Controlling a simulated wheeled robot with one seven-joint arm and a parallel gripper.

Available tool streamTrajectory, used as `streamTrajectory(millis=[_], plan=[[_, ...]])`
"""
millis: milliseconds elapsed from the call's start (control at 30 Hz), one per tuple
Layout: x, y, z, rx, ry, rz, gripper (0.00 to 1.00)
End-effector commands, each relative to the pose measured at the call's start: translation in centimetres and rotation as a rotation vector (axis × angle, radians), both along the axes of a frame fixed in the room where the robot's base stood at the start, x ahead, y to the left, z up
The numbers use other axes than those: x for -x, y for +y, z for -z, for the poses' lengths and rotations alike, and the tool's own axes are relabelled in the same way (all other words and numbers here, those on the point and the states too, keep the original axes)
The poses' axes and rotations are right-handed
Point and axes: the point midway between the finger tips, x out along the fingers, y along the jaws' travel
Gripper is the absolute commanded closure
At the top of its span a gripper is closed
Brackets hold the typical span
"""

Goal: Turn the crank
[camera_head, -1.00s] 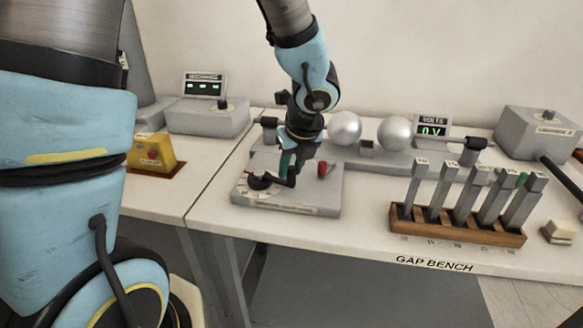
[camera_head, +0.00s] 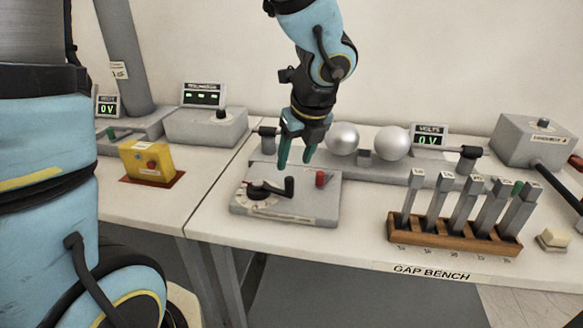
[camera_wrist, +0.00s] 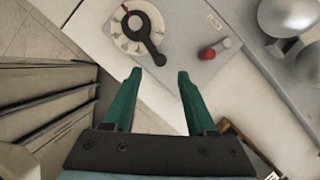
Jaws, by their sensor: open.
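The crank (camera_head: 270,189) is a black arm with an upright black handle at its right end, on a white dial on the grey control box (camera_head: 315,210). In the wrist view the crank (camera_wrist: 148,38) lies ahead of the fingertips, its handle end near them. My gripper (camera_head: 295,168) is open above the back of the box, higher than the crank handle and apart from it. In the wrist view my gripper (camera_wrist: 156,76) shows two green fingers spread wide with nothing between them. A red knob (camera_head: 321,178) stands on the box right of the crank.
Two silver spheres (camera_head: 367,141) stand behind the box, near a volts display (camera_head: 429,137). A wooden rack (camera_head: 455,238) of upright grey bars is at the right. A yellow box (camera_head: 147,161) with a red button sits on the left bench. The bench front (camera_head: 360,245) between control box and rack is clear.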

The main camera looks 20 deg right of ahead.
Motion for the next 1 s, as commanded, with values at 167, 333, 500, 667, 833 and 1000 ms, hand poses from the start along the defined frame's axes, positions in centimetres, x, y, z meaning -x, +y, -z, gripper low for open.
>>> streamTrajectory(millis=[167, 333, 500, 667, 833, 1000], plan=[[0.8, -0.1, -2.1, 0.002, -0.002, 0.0, 0.43], [1.1, -0.1, -2.6, 0.0, 0.0, -0.001, 0.43], [1.1, -0.1, -2.6, 0.0, 0.0, 0.0, 0.43], [1.1, -0.1, -2.6, 0.0, 0.0, 0.0, 0.43], [0.5, 0.9, -2.3, 0.025, 0.012, -0.088, 0.43], [-1.8, 6.7, -0.7, 0.171, 0.064, -0.616, 0.43]])
